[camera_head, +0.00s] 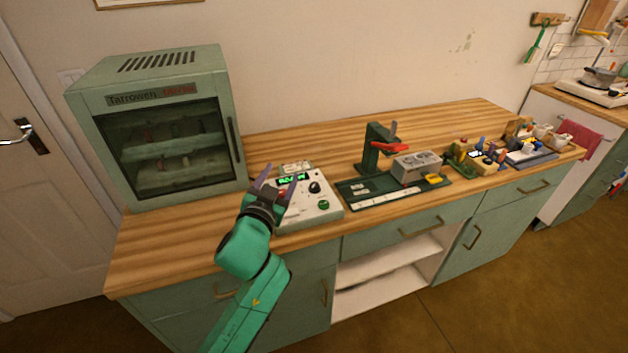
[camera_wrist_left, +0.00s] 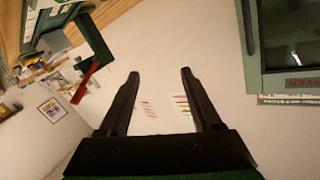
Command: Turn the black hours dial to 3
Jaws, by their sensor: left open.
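A white control box (camera_head: 322,212) with a small green lit display (camera_head: 293,178) stands on the wooden counter. A black dial (camera_head: 314,187) sits on its sloped top, right of the display; its setting is too small to read. A green knob (camera_head: 323,205) is below the dial. My left gripper (camera_head: 276,185) is open and empty over the left part of the box, left of the black dial, and hides part of the panel. In the left wrist view its two dark fingers (camera_wrist_left: 160,74) stand apart with nothing between them. The dial is not seen there. My right gripper is in neither view.
A green glass-fronted cabinet (camera_head: 165,125) stands behind and left of the box. Right of the box are a dark green tray (camera_head: 352,191), a green stand with a red part (camera_head: 386,147) and a grey block (camera_head: 416,167). Bare counter (camera_head: 165,245) lies to the left.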

